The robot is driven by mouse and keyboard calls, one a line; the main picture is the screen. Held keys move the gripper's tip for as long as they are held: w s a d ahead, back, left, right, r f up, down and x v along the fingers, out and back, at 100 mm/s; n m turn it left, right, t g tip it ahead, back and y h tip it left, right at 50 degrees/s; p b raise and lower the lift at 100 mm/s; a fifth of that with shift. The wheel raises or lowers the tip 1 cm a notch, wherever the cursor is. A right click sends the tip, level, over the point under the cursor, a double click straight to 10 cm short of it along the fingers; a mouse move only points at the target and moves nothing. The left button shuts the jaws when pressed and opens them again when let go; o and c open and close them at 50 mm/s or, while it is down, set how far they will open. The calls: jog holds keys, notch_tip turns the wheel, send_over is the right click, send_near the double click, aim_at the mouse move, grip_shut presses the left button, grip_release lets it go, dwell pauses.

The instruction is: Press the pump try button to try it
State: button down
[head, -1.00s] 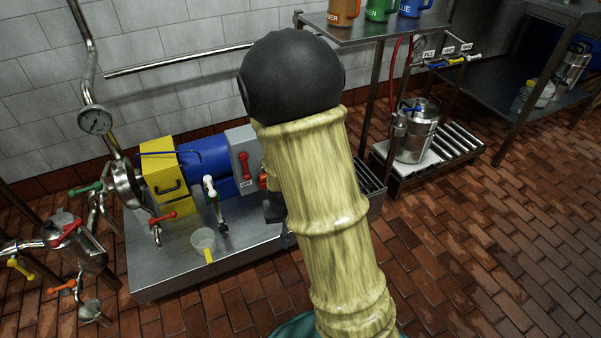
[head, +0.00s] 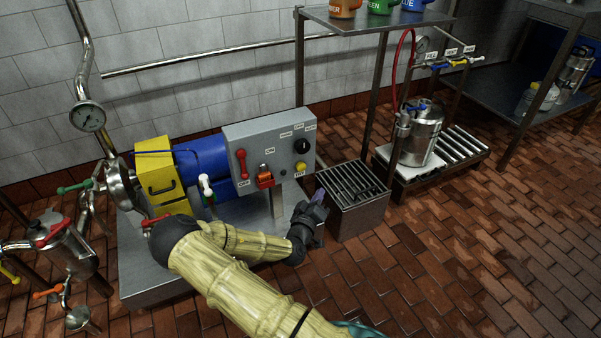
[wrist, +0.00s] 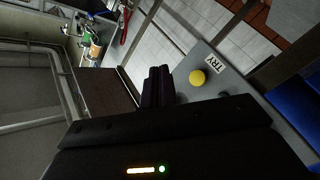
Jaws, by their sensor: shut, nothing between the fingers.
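The grey control box (head: 265,150) stands in front of the blue pump motor (head: 203,162) in the head view. Its yellow try button (head: 301,166) is at the lower right of the panel, with a TRY label under it. In the wrist view the yellow button (wrist: 197,77) sits beside the TRY label (wrist: 215,64), just right of my fingertips. My gripper (head: 318,195) is below and slightly right of the button in the head view, apart from it. In the wrist view my dark fingers (wrist: 158,82) are together and empty.
A grated metal box (head: 352,190) stands right of my gripper. A shelf with mugs (head: 380,22) is above. Brick floor at right is free.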

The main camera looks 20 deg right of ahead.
jog(key=t, duration=0.1)
jog(key=b, duration=0.3)
send_near(306, 166)
jog(key=shift+n, duration=0.3)
jog(key=shift+s+d+x, duration=0.15)
jog(key=shift+x, duration=0.7)
jog(key=shift+s+d+x, duration=0.1)
jog(key=shift+x, duration=0.75)
jog(key=shift+s+d+x, duration=0.15)
jog(key=shift+x, duration=0.7)
jog(key=shift+w+b, duration=0.4)
jog(key=shift+w, duration=0.5)
dwell(0.6)
jog(key=shift+s, duration=0.9)
